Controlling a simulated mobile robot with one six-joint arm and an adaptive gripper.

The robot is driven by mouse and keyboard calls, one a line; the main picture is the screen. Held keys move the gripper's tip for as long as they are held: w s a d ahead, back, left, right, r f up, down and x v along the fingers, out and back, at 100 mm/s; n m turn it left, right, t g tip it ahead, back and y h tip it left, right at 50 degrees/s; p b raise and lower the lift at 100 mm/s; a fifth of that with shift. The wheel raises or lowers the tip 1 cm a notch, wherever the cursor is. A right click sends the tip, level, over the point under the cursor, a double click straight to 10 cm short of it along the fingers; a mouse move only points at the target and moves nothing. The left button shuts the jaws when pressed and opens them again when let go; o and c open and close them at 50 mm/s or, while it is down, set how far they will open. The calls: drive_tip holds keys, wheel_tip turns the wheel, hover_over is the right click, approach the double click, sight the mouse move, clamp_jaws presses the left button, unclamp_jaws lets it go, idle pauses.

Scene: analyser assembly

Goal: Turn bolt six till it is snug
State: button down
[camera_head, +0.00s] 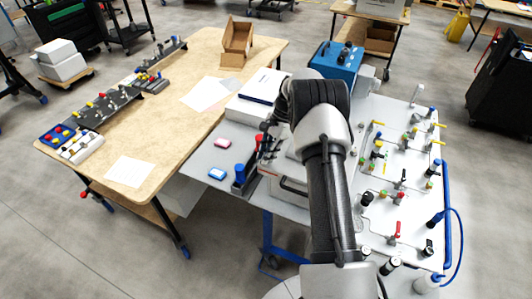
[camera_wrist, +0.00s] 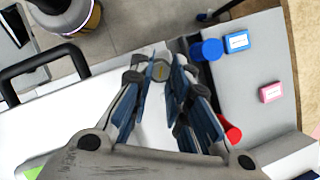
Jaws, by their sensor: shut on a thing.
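My gripper (camera_wrist: 161,78) shows in the wrist view with its blue-padded fingers closed around a small grey hexagonal bolt head (camera_wrist: 160,70). The bolt head has a yellowish centre and sits between the fingertips. No number can be read on it, and its shank and seat are hidden. Below the fingers lies a white surface (camera_wrist: 75,120), which looks like the housing's top. In the head view my own arm covers most of the work spot, so the bolt cannot be made out there.
Beside my fingers stand a blue cap (camera_wrist: 208,50) and a red cap (camera_wrist: 230,130). A blue box (camera_wrist: 237,42) and pink box (camera_wrist: 271,92) lie on the grey bench. A black handle (camera_wrist: 45,70) rises left. A valve panel (camera_head: 400,185) stands right; a wooden table (camera_head: 165,100) stands left.

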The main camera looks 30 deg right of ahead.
drive_tip(key=m+t, duration=0.1)
drive_tip(key=m, duration=0.1)
drive_tip(key=m+p, duration=0.1)
drive_tip(key=m, duration=0.1)
drive_tip(key=m+t, duration=0.1)
drive_tip(key=m, duration=0.1)
drive_tip(key=shift+s+r+m+t, duration=0.2)
drive_tip(key=shift+s+m+t, duration=0.1)
drive_tip(key=m+h, duration=0.1)
drive_tip(key=m, duration=0.1)
drive_tip(key=m+t+p, duration=0.1)
drive_tip(key=m, duration=0.1)
drive_tip(key=shift+s+a+m+t+h+p, duration=0.1)
drive_tip(key=shift+a+m+t+h+p, duration=0.05)
drive_tip(key=shift+m+t+h+p, duration=0.2)
drive_tip(key=shift+m, duration=0.25)
drive_tip(key=c, duration=1.5)
unclamp_jaws()
drive_tip(key=shift+f, duration=0.15)
drive_tip(key=shift+s, duration=0.1)
drive_tip(key=v, duration=1.2)
drive_tip(key=shift+a, duration=0.15)
